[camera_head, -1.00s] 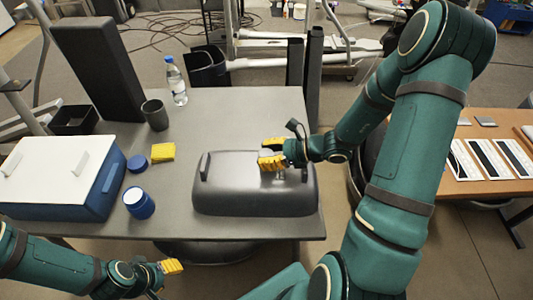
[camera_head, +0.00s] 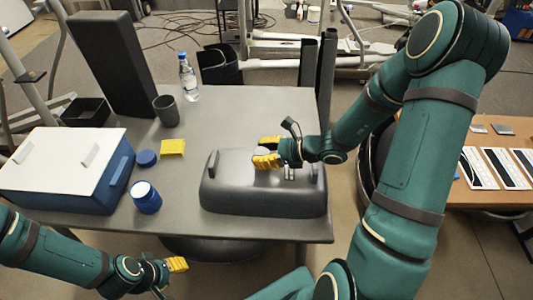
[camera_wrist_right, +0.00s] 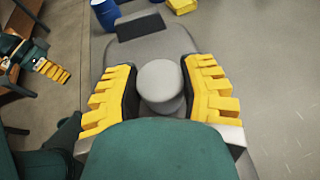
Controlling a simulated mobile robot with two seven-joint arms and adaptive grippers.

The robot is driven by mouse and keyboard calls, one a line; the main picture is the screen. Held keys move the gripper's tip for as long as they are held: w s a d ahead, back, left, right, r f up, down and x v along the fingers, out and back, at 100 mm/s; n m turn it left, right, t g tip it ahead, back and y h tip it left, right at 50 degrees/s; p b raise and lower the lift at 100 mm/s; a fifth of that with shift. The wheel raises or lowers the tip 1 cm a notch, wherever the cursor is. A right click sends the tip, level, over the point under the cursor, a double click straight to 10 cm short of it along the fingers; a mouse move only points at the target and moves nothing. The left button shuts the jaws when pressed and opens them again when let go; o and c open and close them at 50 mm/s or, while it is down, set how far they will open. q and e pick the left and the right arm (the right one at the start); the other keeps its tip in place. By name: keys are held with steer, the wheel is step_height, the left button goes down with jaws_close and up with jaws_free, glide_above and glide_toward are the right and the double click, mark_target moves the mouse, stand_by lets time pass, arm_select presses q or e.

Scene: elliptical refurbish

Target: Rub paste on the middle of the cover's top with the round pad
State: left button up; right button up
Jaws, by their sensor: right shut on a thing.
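The dark grey cover (camera_head: 235,198) lies dome up near the table's front edge, with a raised handle at each end. My right gripper (camera_head: 266,154) is over the middle of its top, shut on the round pad, a grey knob-shaped thing. The pad (camera_wrist_right: 160,82) shows between the yellow fingers in the right wrist view. The pad's underside is hidden, so I cannot tell whether it touches the cover, and no paste is visible there. The blue jar (camera_head: 146,198) stands left of the cover, with a blue lid (camera_head: 147,158) behind it. My left gripper (camera_head: 176,264) is off the table's front edge.
A yellow sponge (camera_head: 172,147), a grey cup (camera_head: 166,110) and a water bottle (camera_head: 188,80) stand or lie behind the jar. A white-topped blue box (camera_head: 65,175) fills the table's left. The table's back right (camera_head: 265,110) is clear.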

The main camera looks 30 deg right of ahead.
mark_target(216, 160)
steer(key=shift+w+a+f+b, duration=0.1)
steer(key=shift+w+a+b, duration=0.2)
steer(key=shift+w+a, duration=0.25)
steer(key=shift+w+a+b, duration=0.3)
steer(key=shift+a, duration=0.4)
steer(key=shift+w+a+f, duration=0.1)
steer(key=shift+w+a, duration=0.5)
steer(key=shift+a, duration=0.35)
steer(key=shift+w+a+f, duration=0.1)
steer(key=shift+w+a, duration=0.55)
steer(key=shift+a, duration=0.35)
steer(key=shift+w+a, duration=0.6)
steer(key=shift+a, duration=0.35)
steer(key=shift+d+f, duration=0.1)
